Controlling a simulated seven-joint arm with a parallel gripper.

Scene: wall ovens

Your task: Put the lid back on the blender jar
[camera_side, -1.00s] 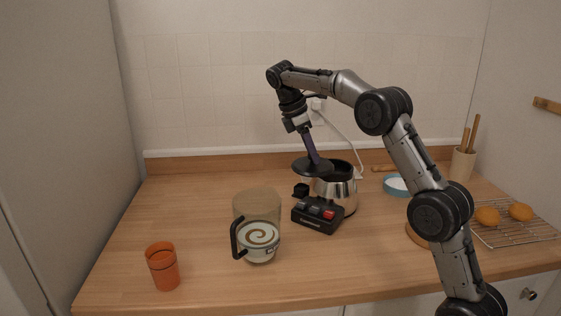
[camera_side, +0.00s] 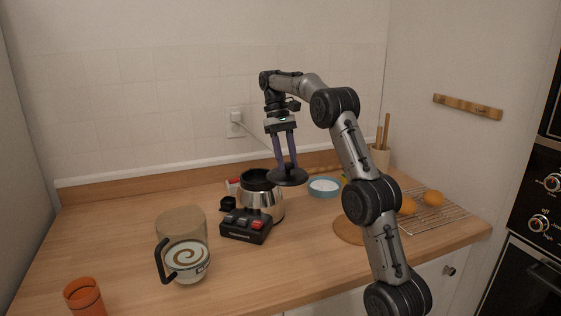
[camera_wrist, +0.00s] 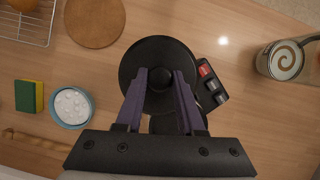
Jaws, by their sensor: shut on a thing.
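The lid is a black disc with a round knob (camera_side: 290,180). My gripper (camera_side: 287,166) is shut on the knob and holds the lid level above the counter, just right of the blender base. The lid also shows in the wrist view (camera_wrist: 143,52), with my fingers (camera_wrist: 161,76) on both sides of the knob.
The silver and black blender base (camera_side: 258,208) with its button panel (camera_side: 240,229) stands between jar and lid. An orange cup (camera_side: 84,297) is front left. A blue bowl (camera_side: 324,187), a round board (camera_side: 349,230) and a wire rack (camera_side: 440,216) are to the right.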

